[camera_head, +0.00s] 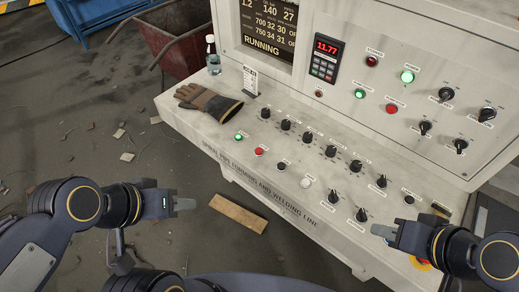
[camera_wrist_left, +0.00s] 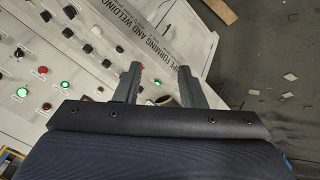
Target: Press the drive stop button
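The control console has a red button (camera_head: 259,151) on its sloping desk, between a green lit button (camera_head: 238,136) and a dark one (camera_head: 282,166). Another red button (camera_head: 391,108) is on the upright panel, below a green lit button (camera_head: 407,76). The labels are too small to read, so I cannot tell which is the drive stop. My left gripper (camera_head: 185,204) is in front of the console, apart from it; its fingers are apart and empty in the left wrist view (camera_wrist_left: 159,70). My right gripper (camera_head: 383,231) is near the desk's front right; its finger gap is hidden.
Several black knobs (camera_head: 331,151) line the desk. A red bin (camera_head: 178,30) stands behind. A wooden plank (camera_head: 238,213) and debris lie on the floor.

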